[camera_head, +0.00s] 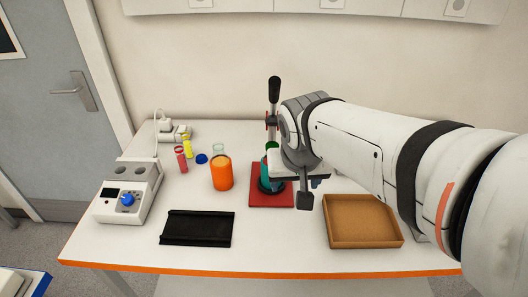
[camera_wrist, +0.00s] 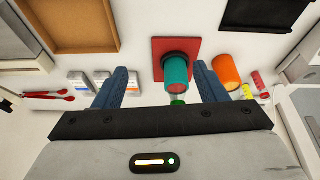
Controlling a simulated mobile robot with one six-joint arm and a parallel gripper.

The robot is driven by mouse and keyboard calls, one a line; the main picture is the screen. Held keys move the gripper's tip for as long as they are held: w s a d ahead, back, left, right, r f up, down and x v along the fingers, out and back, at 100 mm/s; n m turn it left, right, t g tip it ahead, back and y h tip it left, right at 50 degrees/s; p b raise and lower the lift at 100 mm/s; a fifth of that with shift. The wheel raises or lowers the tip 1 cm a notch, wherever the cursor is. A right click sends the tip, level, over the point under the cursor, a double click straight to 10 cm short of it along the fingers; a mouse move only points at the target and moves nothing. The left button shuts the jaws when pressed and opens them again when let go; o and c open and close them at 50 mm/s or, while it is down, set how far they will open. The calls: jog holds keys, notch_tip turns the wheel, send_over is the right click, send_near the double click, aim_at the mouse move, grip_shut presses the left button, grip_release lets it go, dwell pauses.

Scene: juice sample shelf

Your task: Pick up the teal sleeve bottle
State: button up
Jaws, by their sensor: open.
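The teal sleeve bottle (camera_head: 264,173) stands on a red base (camera_head: 271,203) near the middle of the table, in a dark ring at its foot. My arm partly hides it in the head view. In the wrist view the teal bottle (camera_wrist: 176,69) shows between the two blue fingers of my gripper (camera_wrist: 160,70), nearer the right finger, with a green part at its near end. My gripper is open and nothing is clamped in it. Whether a finger touches the bottle cannot be told.
A post with a black handle (camera_head: 274,90) rises behind the bottle. An orange container (camera_head: 222,174) stands left of it, with red (camera_head: 181,159) and yellow (camera_head: 187,147) bottles beyond. A black tray (camera_head: 198,229) and a brown tray (camera_head: 362,222) lie in front. White-and-grey containers (camera_wrist: 80,83) stand beyond the left finger.

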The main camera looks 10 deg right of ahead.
jog(key=o, duration=0.4)
jog(key=w+f+m+b, duration=0.1)
jog(key=w+f+b, duration=0.1)
jog(key=w, duration=0.3)
jog(key=w+a+f+m+t+h+b, duration=0.1)
jog(key=w+f, duration=0.1)
jog(key=w, duration=0.4)
jog(key=w+a+f+m+b, duration=0.1)
jog(key=w+f+b, duration=0.1)
jog(key=w, duration=0.4)
jog(key=shift+w+t+h+b, duration=0.2)
jog(key=shift+t+h+b, duration=0.1)
jog(key=shift+o, duration=0.2)
jog(key=shift+p+x, duration=0.6)
jog(key=shift+x, duration=3.15)
